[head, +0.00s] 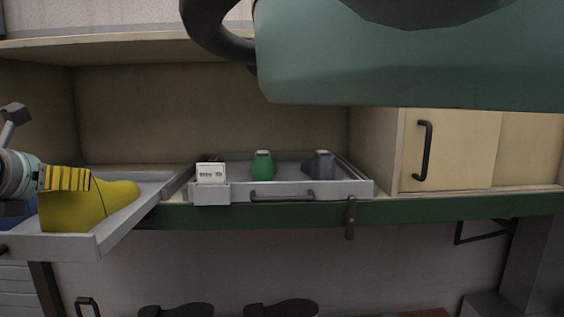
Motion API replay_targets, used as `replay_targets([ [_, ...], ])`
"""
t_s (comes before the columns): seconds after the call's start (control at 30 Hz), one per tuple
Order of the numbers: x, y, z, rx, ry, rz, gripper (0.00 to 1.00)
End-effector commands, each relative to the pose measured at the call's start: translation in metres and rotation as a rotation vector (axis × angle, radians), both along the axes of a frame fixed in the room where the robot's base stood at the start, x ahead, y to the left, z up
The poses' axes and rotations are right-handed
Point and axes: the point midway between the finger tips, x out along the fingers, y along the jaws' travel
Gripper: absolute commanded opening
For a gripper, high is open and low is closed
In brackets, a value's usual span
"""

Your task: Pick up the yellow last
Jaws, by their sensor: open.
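The yellow last (90,205) stands in a grey tray (105,237) at the left, its toe pointing right. My gripper (30,160) is at the far left edge, beside and partly in front of the last's upper left end. It is open. One grey finger sticks up above the last; the rest of the gripper is partly cut off by the picture edge. A ribbed yellow piece with dark stripes shows at the last's top; I cannot tell whether it touches my gripper.
A cabinet (455,150) stands at right. Dark soles (280,308) show below. The upper right view is blocked close to the camera.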

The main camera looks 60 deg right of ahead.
Motion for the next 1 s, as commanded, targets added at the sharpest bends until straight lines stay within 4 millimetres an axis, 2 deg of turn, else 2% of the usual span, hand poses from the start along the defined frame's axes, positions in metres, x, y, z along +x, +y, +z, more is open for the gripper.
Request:
replay_targets([
  [0.03,0.001,-0.005,0.003,0.001,0.007,-0.006,0.80],
  [0.3,0.014,-0.022,-0.008,0.002,0.004,-0.006,0.80],
  [0.7,0.018,-0.025,-0.013,0.004,-0.002,-0.002,0.81],
  [1.0,0.018,-0.024,-0.013,0.003,-0.001,0.000,0.50],
])
